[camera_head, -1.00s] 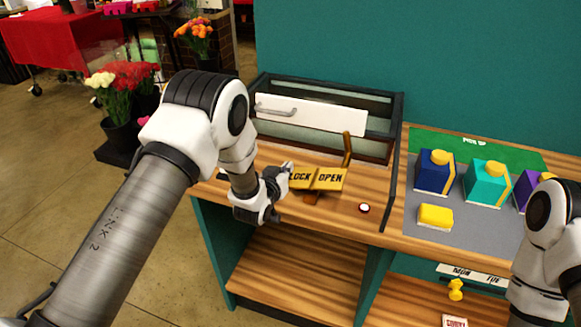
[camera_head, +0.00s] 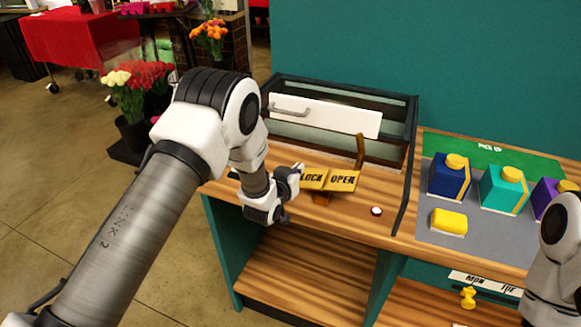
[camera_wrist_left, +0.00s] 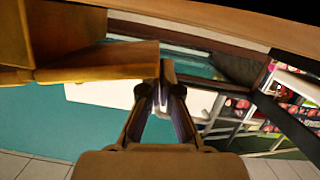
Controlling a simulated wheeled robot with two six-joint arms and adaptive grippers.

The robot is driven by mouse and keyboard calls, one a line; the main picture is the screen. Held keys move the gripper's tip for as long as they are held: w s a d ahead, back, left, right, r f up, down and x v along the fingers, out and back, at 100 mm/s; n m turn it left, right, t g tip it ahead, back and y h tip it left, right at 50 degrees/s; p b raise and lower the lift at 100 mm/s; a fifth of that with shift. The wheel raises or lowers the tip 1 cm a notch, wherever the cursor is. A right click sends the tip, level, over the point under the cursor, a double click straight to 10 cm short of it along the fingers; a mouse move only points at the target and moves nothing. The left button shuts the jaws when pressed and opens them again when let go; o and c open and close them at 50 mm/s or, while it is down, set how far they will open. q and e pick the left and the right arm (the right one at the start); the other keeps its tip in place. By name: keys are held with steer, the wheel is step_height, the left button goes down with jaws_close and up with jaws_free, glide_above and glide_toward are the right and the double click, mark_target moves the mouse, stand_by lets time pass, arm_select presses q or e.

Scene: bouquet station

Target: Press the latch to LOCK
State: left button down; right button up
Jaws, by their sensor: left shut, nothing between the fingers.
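The latch's gold plate (camera_head: 330,180) stands on the wooden counter, with LOCK on its left part and OPEN on its right. A brown upright lever (camera_head: 360,150) rises behind the OPEN side. My left gripper (camera_head: 298,170) is shut and empty at the left end of the plate and hides the start of LOCK. In the left wrist view, the gripper (camera_wrist_left: 166,74) has its fingertips together beside the end of a gold piece (camera_wrist_left: 100,62). I cannot tell whether they touch. My right gripper is out of view.
A glass-sided case with a white handled panel (camera_head: 325,115) stands behind the latch. A round white-topped button (camera_head: 376,211) is to its right. Further right, a grey mat (camera_head: 440,246) carries several coloured boxes. Open shelves (camera_head: 300,270) lie below the counter.

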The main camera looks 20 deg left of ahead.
arm_select(q)
steer(key=r, duration=0.1)
steer(key=a+r+p, duration=0.1)
steer(key=r, duration=0.1)
steer(key=shift+s+r, duration=0.1)
steer(key=shift+r, duration=0.2)
steer(key=b+v, duration=0.3)
steer(key=v, duration=0.7)
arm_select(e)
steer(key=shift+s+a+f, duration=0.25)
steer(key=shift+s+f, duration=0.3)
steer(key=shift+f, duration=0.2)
arm_select(q)
steer(key=shift+a+f, duration=0.1)
steer(key=shift+f, duration=0.05)
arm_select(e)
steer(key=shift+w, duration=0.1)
